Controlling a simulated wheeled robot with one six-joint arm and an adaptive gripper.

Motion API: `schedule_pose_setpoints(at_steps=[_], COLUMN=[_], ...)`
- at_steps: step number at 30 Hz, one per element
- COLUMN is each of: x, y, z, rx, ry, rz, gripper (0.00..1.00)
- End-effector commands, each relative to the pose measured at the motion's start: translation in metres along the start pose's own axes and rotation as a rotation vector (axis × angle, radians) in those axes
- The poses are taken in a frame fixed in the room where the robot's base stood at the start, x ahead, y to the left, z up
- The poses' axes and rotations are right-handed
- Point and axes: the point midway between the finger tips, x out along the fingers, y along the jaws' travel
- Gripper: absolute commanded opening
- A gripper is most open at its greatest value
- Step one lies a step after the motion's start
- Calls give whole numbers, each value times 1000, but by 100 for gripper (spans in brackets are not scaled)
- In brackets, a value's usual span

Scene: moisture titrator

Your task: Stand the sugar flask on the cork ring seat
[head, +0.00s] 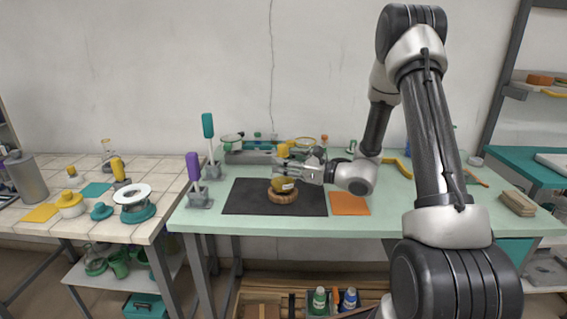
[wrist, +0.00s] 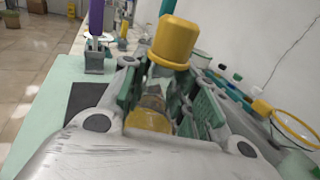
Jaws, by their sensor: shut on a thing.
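The sugar flask (head: 284,186) is round with amber contents and a pale label. It also shows in the wrist view, with its yellow cap (wrist: 175,41) above the fingers and its amber body (wrist: 149,119) below. The cork ring seat (head: 283,196) lies on the dark mat, directly under the flask. The flask is roughly upright at the ring; I cannot tell whether its weight rests there. My gripper (head: 291,168) comes in from the right and is shut on the flask's neck. In the wrist view my gripper (wrist: 165,95) has green-padded fingers either side of the neck.
The dark mat (head: 240,197) is mostly bare around the ring. An orange mat (head: 349,204) lies to its right. A grey rack (head: 246,157) with several vessels stands behind. Purple-handled (head: 194,167) and teal-handled (head: 208,126) tools stand upright at left.

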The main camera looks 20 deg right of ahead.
Motion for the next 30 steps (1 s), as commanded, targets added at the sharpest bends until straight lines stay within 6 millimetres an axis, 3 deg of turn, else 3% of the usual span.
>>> schedule_pose_setpoints(at_steps=[30], x=[0], y=[0], z=[-9], rx=[-1], ry=[-1], rz=[0], gripper=[0])
